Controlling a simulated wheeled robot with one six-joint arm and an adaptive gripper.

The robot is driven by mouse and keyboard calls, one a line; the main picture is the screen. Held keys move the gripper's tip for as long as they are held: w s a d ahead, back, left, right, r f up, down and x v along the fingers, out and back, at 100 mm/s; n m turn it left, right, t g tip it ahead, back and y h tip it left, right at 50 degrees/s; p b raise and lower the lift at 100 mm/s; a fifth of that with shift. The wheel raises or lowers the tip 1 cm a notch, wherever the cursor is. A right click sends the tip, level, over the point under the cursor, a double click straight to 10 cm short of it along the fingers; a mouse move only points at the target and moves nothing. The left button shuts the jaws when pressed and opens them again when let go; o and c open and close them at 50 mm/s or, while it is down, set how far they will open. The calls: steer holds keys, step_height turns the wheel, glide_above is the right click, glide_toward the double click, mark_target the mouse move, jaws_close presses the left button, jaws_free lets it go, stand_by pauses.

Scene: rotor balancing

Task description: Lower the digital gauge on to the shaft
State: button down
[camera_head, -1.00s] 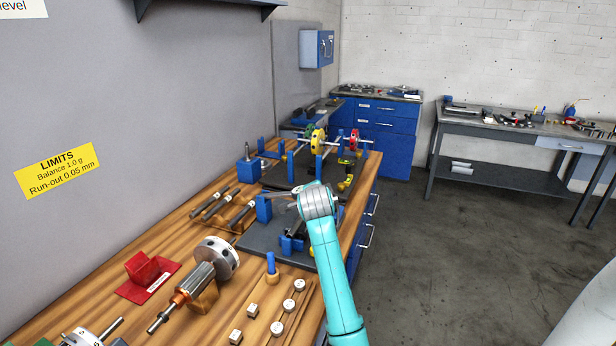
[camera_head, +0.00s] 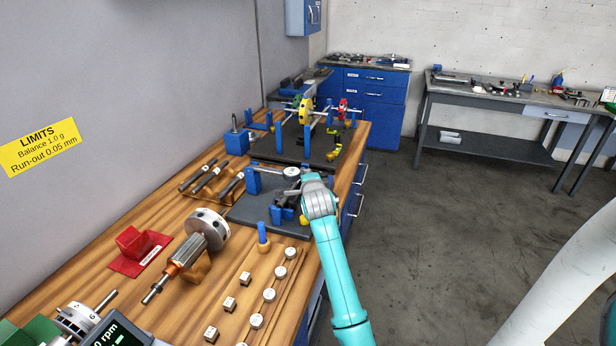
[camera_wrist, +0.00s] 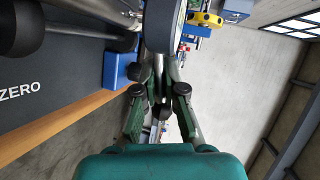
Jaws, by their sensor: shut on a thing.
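The digital gauge (camera_head: 291,172) shows a pale round face beside my gripper (camera_head: 306,181), above the dark plate (camera_head: 245,215) on the bench. The shaft on this plate is partly hidden by my gripper and the blue stands (camera_head: 253,181). A grey metal cylinder (camera_wrist: 85,10), perhaps the shaft, crosses the top left of the wrist view. I cannot tell whether the gauge touches the shaft.
A second dark plate behind bears blue posts and a yellow disc (camera_head: 304,110). In front lie a rotor (camera_head: 187,250), a red block (camera_head: 140,243), a blue peg (camera_head: 263,235) and several small weights (camera_head: 268,295).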

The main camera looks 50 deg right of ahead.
steer(key=shift+f, duration=0.25)
steer(key=c, duration=1.2)
jaws_free()
steer(key=shift+c, duration=0.2)
steer(key=v, duration=1.2)
